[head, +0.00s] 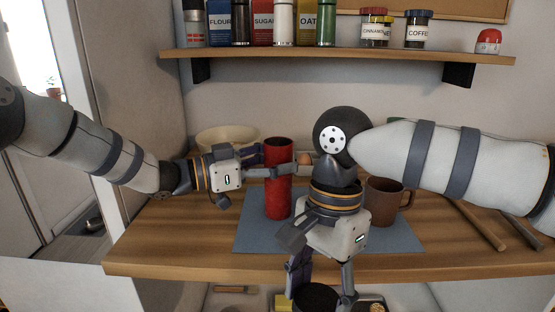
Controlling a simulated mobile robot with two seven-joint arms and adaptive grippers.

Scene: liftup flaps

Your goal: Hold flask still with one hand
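The red flask (278,198) stands upright on the blue-grey mat (250,238) near the middle of the counter. My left gripper (277,165) reaches in from the left at its upper part. One finger crosses the flask's front and the other goes behind it, where its tip is hidden; the gripper appears shut on the flask. My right gripper (322,290) points down in front of the counter edge, its fingers spread apart. A dark round thing (315,298) shows between or below those fingers; I cannot tell which.
A brown mug (385,202) stands on the mat's right side. A cream bowl (228,138) is behind my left gripper. Wooden sticks (480,225) lie at right. A shelf (340,56) with jars and canisters hangs above. Small items, one yellow (283,303), lie below the counter.

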